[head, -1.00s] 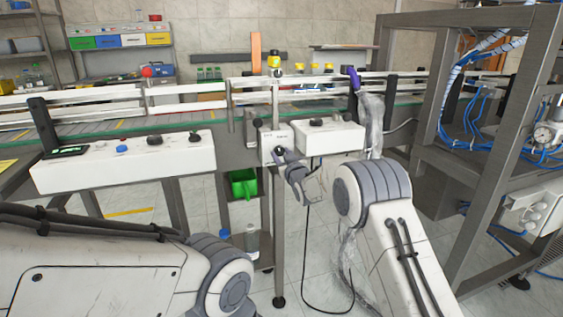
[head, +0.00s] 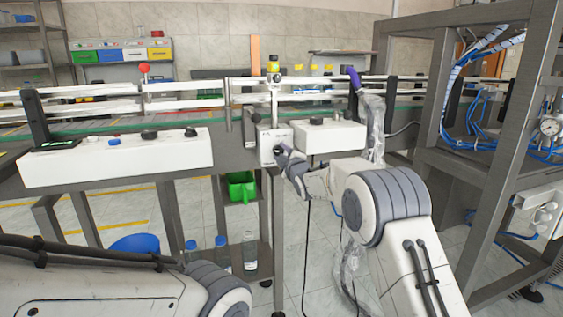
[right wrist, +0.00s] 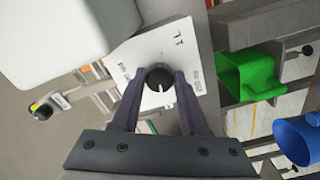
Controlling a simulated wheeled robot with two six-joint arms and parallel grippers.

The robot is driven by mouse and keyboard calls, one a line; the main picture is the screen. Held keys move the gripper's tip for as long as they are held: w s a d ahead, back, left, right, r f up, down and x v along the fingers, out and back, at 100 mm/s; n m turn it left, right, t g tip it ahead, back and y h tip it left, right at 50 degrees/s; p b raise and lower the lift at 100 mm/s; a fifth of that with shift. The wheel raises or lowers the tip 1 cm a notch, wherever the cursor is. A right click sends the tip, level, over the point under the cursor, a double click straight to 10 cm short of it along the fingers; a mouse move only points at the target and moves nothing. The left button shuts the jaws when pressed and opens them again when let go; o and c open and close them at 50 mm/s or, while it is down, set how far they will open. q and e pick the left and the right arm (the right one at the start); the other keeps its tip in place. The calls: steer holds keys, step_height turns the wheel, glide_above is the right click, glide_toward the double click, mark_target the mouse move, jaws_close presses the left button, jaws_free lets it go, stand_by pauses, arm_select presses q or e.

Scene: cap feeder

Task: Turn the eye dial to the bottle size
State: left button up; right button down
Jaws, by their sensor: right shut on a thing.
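The eye dial is a black round knob (right wrist: 159,78) with a pale pointer line, on a small white box (right wrist: 160,35) with dark markings. In the right wrist view my right gripper (right wrist: 160,84) has a finger on each side of the knob and is shut on it. In the head view the white box (head: 268,155) hangs at the conveyor's front, and my right gripper (head: 283,152) reaches it from the lower right, hiding most of the knob. My left gripper is out of view; only my left arm shows at the lower left.
A long white panel with knobs (head: 110,160) stands to the left, and another white box (head: 330,138) is just right of the dial box. A green bin (head: 241,187) and bottles (head: 250,250) are below. A metal frame (head: 440,100) with blue hoses stands at the right.

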steer(key=shift+n+b, duration=1.5)
steer(key=shift+n, duration=0.5)
steer(key=shift+c, duration=2.1)
jaws_free()
steer(key=v, duration=1)
steer(key=shift+s+d, duration=0.15)
steer(key=shift+s, duration=0.05)
